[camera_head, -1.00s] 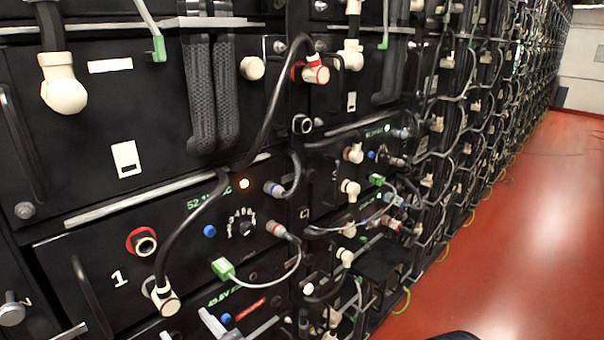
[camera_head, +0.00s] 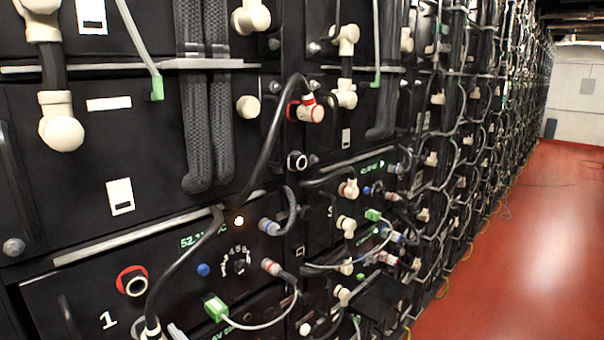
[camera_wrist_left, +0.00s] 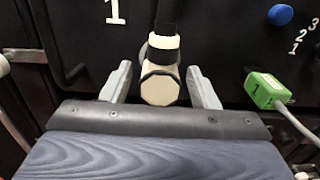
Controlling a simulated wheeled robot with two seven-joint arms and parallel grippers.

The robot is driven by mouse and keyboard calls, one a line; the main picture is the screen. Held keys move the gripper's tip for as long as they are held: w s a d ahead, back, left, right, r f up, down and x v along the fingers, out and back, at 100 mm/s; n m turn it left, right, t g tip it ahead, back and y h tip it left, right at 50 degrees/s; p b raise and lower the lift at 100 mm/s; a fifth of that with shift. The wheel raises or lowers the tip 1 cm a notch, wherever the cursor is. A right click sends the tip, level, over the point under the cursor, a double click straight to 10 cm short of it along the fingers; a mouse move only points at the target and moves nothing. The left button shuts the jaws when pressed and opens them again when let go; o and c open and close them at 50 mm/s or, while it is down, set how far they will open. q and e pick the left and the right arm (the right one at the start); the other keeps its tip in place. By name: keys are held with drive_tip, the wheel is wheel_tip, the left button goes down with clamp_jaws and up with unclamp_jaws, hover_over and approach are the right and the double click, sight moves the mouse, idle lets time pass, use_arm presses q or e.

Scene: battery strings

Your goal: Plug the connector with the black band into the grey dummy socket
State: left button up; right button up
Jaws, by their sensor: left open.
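The off-white connector with the black band (camera_wrist_left: 160,85) hangs on a black cable and shows in the lower middle of the left wrist view. In the head view, only its top shows (camera_head: 152,330) at the bottom edge. My left gripper (camera_wrist_left: 160,78) is open, with one grey finger on each side of the connector and visible gaps between. A socket with a pale grey ring (camera_head: 297,160) is on the rack in the head view, apparently the grey dummy socket, and looks empty. My right gripper is not in view.
A red-ringed socket (camera_head: 132,281) is above the banded connector. The cable's other end has a red-banded connector (camera_head: 312,110) plugged in higher up. A green plug (camera_wrist_left: 266,90) with a grey cable is right of my left gripper. Red floor (camera_head: 520,260) is open at right.

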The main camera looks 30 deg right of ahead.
use_arm(q)
drive_tip(key=c, duration=1.1)
drive_tip(key=shift+s, duration=0.15)
drive_tip(key=shift+s+d, duration=0.2)
drive_tip(key=shift+s, duration=0.25)
drive_tip(key=shift+p+v, duration=0.3)
drive_tip(key=shift+v, duration=1)
drive_tip(key=shift+p+v, duration=0.3)
drive_tip(key=shift+v, duration=2.1)
drive_tip(key=shift+r, duration=0.1)
drive_tip(key=shift+r, duration=0.1)
